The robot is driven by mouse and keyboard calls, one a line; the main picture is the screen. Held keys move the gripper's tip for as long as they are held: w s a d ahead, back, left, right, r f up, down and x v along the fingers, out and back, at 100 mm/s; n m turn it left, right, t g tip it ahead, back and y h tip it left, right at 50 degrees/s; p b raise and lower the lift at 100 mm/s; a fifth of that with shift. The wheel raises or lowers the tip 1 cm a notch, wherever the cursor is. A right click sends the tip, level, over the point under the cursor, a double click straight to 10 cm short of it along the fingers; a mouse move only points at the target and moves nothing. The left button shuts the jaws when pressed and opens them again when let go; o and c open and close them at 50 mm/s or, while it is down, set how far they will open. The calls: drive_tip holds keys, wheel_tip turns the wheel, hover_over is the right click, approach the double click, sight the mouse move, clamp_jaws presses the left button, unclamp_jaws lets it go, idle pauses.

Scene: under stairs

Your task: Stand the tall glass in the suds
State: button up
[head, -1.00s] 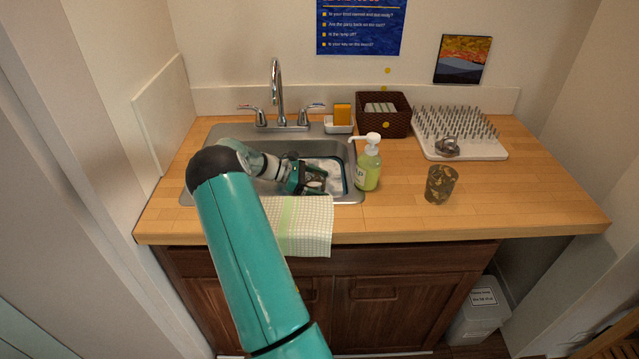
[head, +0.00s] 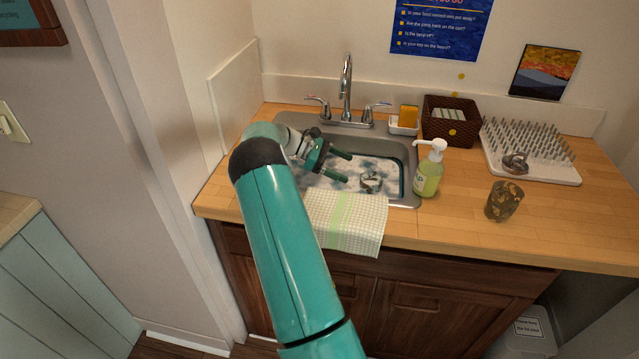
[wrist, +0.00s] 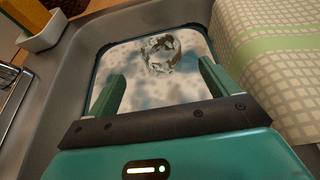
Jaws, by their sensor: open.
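A clear patterned glass (head: 371,182) stands in the white suds (head: 345,188) in the sink basin, towards its right side. Its round rim shows above the foam and it looks about upright; its lower part is hidden. In the wrist view the glass (wrist: 160,52) is beyond my fingertips, with suds (wrist: 150,90) around it. My gripper (head: 347,167) is open and empty over the basin, left of the glass and apart from it. In the wrist view my gripper (wrist: 162,70) has its two fingers wide apart. A second, brownish patterned glass (head: 504,201) stands on the counter.
A soap pump bottle (head: 428,172) stands at the sink's right edge. A checked towel (head: 345,222) hangs over its front. The faucet (head: 346,90), sponge dish (head: 404,124), wicker basket (head: 450,122) and pegged drying rack (head: 530,150) are behind. The right front counter is clear.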

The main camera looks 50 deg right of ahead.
drive_tip(key=w+a+r+m+t+y, duration=0.15)
drive_tip(key=a+r+t, duration=0.5)
drive_tip(key=a, duration=0.65)
drive_tip(key=w+a+r+m+t+y, duration=0.1)
drive_tip(key=w+a+r+m+t, duration=0.15)
drive_tip(key=a+r, duration=0.85)
drive_tip(key=s+a+t+y, duration=0.1)
drive_tip(key=s+a+t, duration=0.2)
drive_tip(key=a, duration=0.6)
drive_tip(key=s+a+r+m+t+y, duration=0.1)
drive_tip(key=s+a+t, duration=0.1)
drive_tip(key=s+a, duration=0.4)
drive_tip(key=s+a+t+y, duration=0.1)
drive_tip(key=s+a+t, duration=0.2)
drive_tip(key=a, duration=1.1)
drive_tip(key=shift+s+r+t, duration=0.25)
drive_tip(key=shift+s+t, duration=0.05)
drive_tip(key=shift+s, duration=0.95)
drive_tip(key=shift+d+y, duration=0.1)
drive_tip(key=shift+y, duration=0.15)
